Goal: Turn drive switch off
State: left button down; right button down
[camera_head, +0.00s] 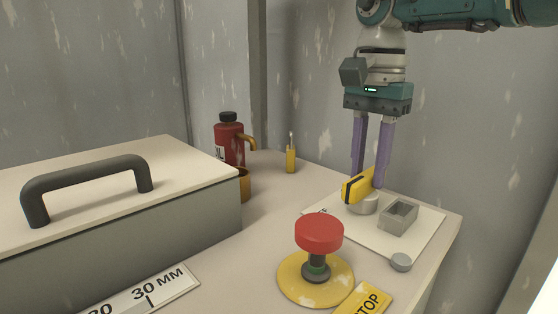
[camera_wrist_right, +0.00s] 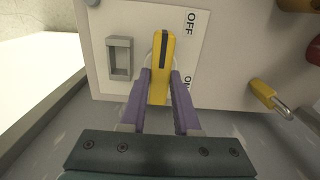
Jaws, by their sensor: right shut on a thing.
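The drive switch is a yellow handle (camera_head: 356,187) with a dark stripe, on a round grey base (camera_head: 362,204). It also shows in the right wrist view (camera_wrist_right: 160,62), lying upright in the picture on a white plate with OFF and ON lettering to its right. Its striped end lies between the heights of the two words, nearer OFF. My right gripper (camera_head: 367,178) reaches down from above, its purple fingers shut on the handle from both sides. My left gripper is not in view.
A red mushroom button (camera_head: 319,232) on a yellow disc stands in front, near a STOP label (camera_head: 364,300). A grey rectangular socket (camera_head: 399,217) and a small grey knob (camera_head: 400,262) are right of the switch.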

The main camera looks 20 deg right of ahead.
aim_at(367, 173)
dwell(0.3)
jog(key=c, duration=0.6)
grip_release()
jog(key=shift+c, duration=0.2)
notch_tip(367, 173, up, 10)
jog(key=p, duration=0.2)
